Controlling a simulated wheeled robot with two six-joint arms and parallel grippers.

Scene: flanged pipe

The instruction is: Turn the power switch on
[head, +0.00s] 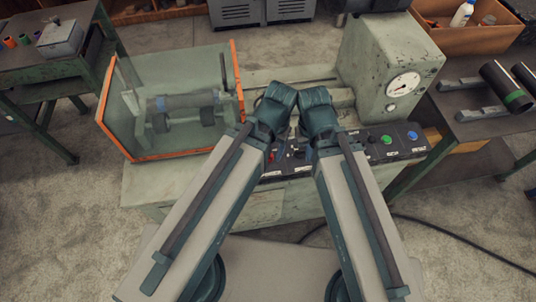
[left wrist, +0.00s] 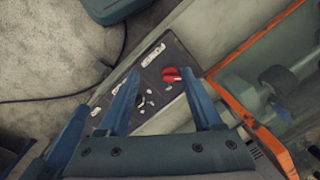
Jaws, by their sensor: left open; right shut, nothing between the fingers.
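A dark control panel (head: 360,147) runs along the front of the grey-green machine. A red knob (left wrist: 171,75) and small silver switches (left wrist: 141,101) show on it in the left wrist view. The labels are too small to read, so I cannot tell which is the power switch. My left gripper (left wrist: 159,74) is open and empty over the panel, with the red knob close to its right fingertip; I cannot tell if they touch. My right gripper (head: 318,108) is shut and empty beside the left one in the head view. My arms hide part of the panel there.
A gauge housing (head: 390,70) stands at the machine's right. An orange-framed clear guard (head: 103,105) stands at its left. Green (head: 387,140) and blue (head: 412,135) buttons are on the panel's right end. Green benches stand on both sides. A cable lies on the floor.

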